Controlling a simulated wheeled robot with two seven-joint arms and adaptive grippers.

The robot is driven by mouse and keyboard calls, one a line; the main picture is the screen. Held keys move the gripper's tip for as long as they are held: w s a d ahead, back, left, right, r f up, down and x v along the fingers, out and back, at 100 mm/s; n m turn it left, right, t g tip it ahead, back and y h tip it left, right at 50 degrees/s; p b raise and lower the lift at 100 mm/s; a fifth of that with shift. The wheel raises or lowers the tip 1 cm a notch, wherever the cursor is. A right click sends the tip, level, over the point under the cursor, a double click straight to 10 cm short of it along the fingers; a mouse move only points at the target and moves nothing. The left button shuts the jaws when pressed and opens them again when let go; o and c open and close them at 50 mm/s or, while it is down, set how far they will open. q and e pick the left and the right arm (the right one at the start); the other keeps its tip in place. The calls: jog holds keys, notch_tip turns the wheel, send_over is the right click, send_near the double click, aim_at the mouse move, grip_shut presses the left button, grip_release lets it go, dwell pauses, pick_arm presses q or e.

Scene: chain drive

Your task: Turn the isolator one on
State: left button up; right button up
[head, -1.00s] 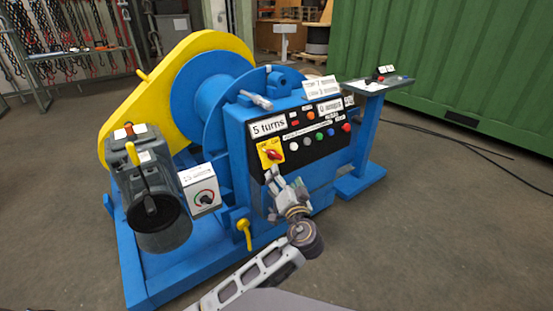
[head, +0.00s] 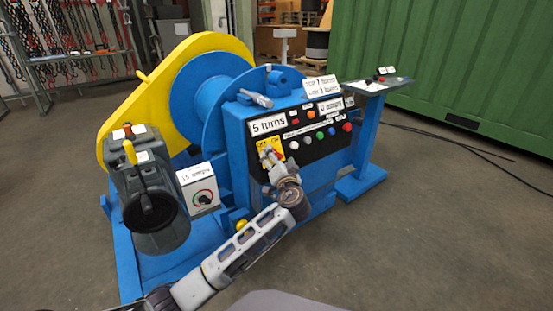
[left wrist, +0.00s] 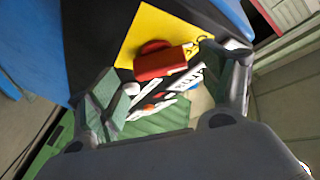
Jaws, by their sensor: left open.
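The isolator is a red rotary handle (left wrist: 160,62) on a yellow plate (left wrist: 165,28), which also shows in the head view (head: 272,144) at the left end of the black control panel. My left gripper (head: 269,158) is in front of the plate and covers much of the red handle in the head view. In the left wrist view its two green-padded fingers (left wrist: 165,92) are open, with the red handle just beyond and between them. I cannot tell whether a finger touches it. The right gripper is not in view.
The panel carries a "5 turns" label (head: 268,123) and several coloured buttons, with a red one (head: 347,127) at right. A blue pedestal (head: 366,130) is at right. Open floor lies right and front.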

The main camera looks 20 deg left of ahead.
pick_arm(q)
jog(key=shift+x, duration=1)
jog(key=shift+c, duration=0.2)
jog(key=c, duration=1)
